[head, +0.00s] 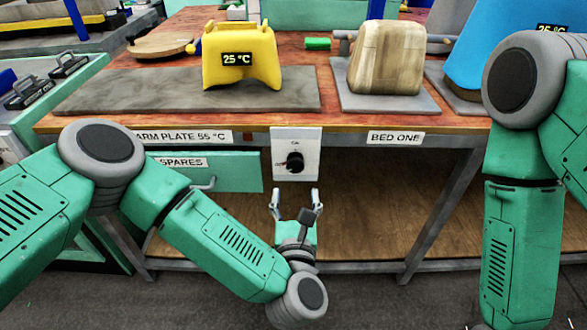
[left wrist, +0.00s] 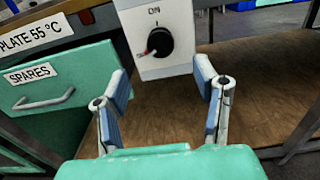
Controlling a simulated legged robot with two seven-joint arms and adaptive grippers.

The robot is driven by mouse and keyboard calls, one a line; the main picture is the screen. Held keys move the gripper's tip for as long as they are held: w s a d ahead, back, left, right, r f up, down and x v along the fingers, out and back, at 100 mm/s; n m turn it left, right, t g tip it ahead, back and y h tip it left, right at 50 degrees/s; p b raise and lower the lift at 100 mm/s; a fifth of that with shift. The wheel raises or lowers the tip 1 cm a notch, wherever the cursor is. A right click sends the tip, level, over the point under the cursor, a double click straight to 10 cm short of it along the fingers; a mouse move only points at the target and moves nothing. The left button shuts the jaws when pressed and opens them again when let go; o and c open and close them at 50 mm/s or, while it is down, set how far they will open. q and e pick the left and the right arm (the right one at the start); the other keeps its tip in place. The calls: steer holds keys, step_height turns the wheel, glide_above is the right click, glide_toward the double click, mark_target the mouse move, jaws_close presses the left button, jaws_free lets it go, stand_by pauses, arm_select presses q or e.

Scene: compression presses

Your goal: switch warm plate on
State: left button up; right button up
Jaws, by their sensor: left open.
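The switch box (head: 309,139) is a pale plate on the table's front edge, with a black rotary knob (head: 295,161). In the left wrist view the knob (left wrist: 159,42) has a red mark pointing to the lower left, away from the "ON" lettering above it. The warm plate (head: 100,92) is a grey slab; its label (head: 188,136) is partly hidden by my left arm. My left gripper (head: 295,198) is open and empty, below and in front of the knob; its fingers (left wrist: 162,78) spread either side, apart from it. My right gripper is out of view.
A yellow block (head: 235,60) reading 25 °C stands on the warm plate. A "SPARES" drawer (head: 235,171) with a handle is left of the switch box. A beige block (head: 387,58) stands on bed one (head: 345,98). The space under the table is open.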

mark_target(293, 167)
arm_select(q)
steer(key=w, duration=0.4)
steer(key=w+b, duration=0.1)
steer(key=w, duration=0.1)
steer(key=shift+d, duration=0.4)
steer(key=w, duration=0.1)
steer(key=w+a, duration=0.1)
steer(key=w+b, duration=0.1)
steer(key=w, duration=0.1)
steer(key=shift+w+a, duration=0.1)
steer(key=shift+a, duration=0.2)
steer(key=shift+w+d, duration=0.1)
steer(key=shift+w, duration=0.05)
steer(key=shift+w+d, duration=0.1)
steer(key=shift+d, duration=0.5)
steer(key=shift+a, duration=0.2)
steer(key=c, duration=1.1)
steer(key=shift+a, duration=0.2)
steer(key=shift+c, duration=0.6)
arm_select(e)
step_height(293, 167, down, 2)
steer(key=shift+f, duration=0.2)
